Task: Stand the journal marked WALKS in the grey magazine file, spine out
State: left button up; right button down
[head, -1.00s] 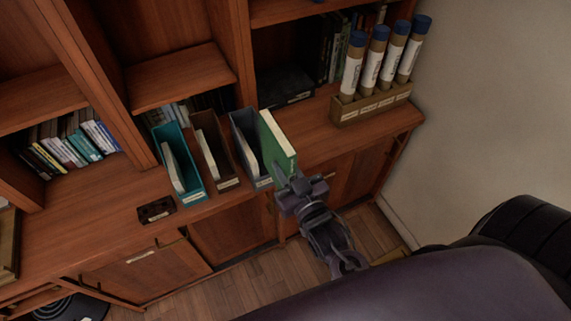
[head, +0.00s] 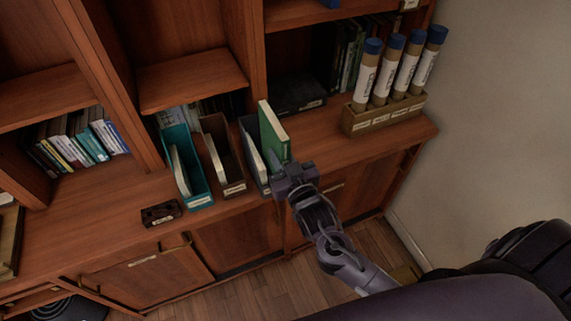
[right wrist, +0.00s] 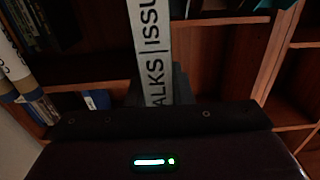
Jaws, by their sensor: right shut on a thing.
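The green journal (head: 273,136) is upright in my right gripper (head: 284,172) in the head view, its cover facing right. In the right wrist view its pale spine (right wrist: 153,50) faces the camera and reads "ALKS | ISSU", cut off at the top. My right gripper is shut on its near, spine edge. The grey magazine file (head: 244,134) stands on the counter immediately left of the journal, partly hidden by it, with a pale item inside. I cannot tell whether the journal is inside the file or beside it. My left gripper is not in view.
A brown file (head: 235,186) and a teal file (head: 200,195) stand left of the grey one. A small dark box (head: 161,213) lies farther left. A wooden rack (head: 384,117) of blue-capped tubes stands right. The counter between journal and rack is clear.

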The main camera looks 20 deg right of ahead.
jog(key=w+b, duration=0.1)
jog(key=w, duration=0.1)
jog(key=w+b, duration=0.1)
jog(key=w, duration=0.2)
jog(key=w+b, duration=0.1)
jog(key=w, duration=0.2)
jog(key=shift+w+a+f, duration=0.1)
jog(key=shift+w+f, duration=0.05)
jog(key=shift+f, duration=0.15)
jog(key=shift+f+b, duration=0.95)
jog(key=shift+f, duration=0.5)
jog(key=c, duration=1.2)
grip_release()
jog(key=shift+s, duration=0.2)
jog(key=shift+f, duration=0.2)
jog(key=shift+c, duration=0.8)
jog(key=shift+r, duration=0.1)
